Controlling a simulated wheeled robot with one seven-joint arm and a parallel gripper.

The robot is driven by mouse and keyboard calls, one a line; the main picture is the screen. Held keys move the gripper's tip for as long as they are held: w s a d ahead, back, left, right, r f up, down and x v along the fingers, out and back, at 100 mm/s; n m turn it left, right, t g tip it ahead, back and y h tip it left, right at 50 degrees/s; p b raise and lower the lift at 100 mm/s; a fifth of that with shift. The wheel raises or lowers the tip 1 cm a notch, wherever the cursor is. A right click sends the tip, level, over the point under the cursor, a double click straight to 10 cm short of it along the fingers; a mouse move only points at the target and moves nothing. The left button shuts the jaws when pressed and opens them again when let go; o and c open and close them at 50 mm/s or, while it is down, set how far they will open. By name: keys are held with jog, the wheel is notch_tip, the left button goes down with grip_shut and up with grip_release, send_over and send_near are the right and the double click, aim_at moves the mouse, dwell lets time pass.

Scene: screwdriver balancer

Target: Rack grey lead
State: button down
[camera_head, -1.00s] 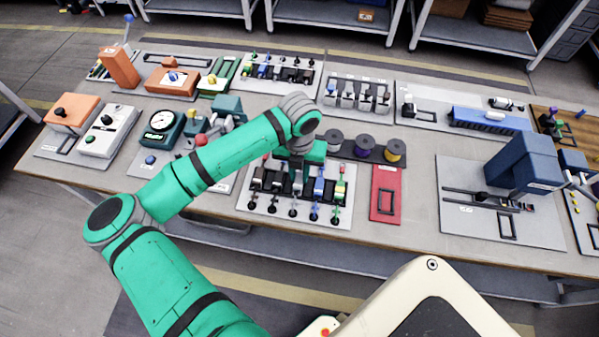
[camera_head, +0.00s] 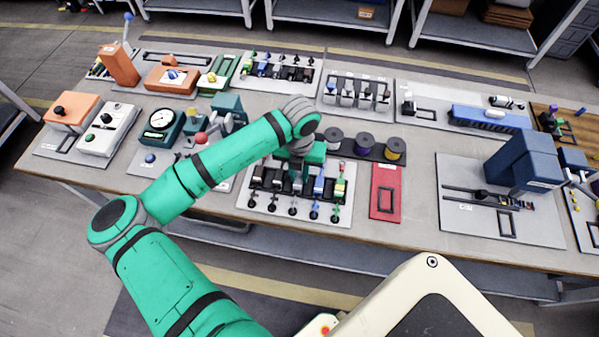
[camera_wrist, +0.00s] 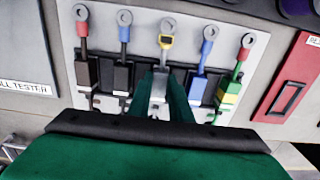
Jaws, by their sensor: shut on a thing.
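The grey lead (camera_wrist: 159,88) is the middle one in a row of leads on a white board. Its upper end carries a yellow-banded sleeve and a ring terminal (camera_wrist: 167,30). My gripper (camera_wrist: 163,80) is shut on its grey block, with one dark green finger on each side. In the head view, my gripper (camera_head: 297,180) reaches down over the middle of the near lead board (camera_head: 245,202). The gripper body hides the lower part of the grey lead in the wrist view, and I cannot tell whether the lead is clear of the board.
A red plate (camera_head: 384,193) and wire spools (camera_head: 365,143) lie nearby. Another board (camera_head: 357,93) with grey clips stands behind.

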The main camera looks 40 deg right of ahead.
jog(key=c, duration=1.5)
grip_release()
jog(key=shift+c, duration=0.2)
notch_tip(320, 180, up, 11)
jog(key=shift+f, duration=0.1)
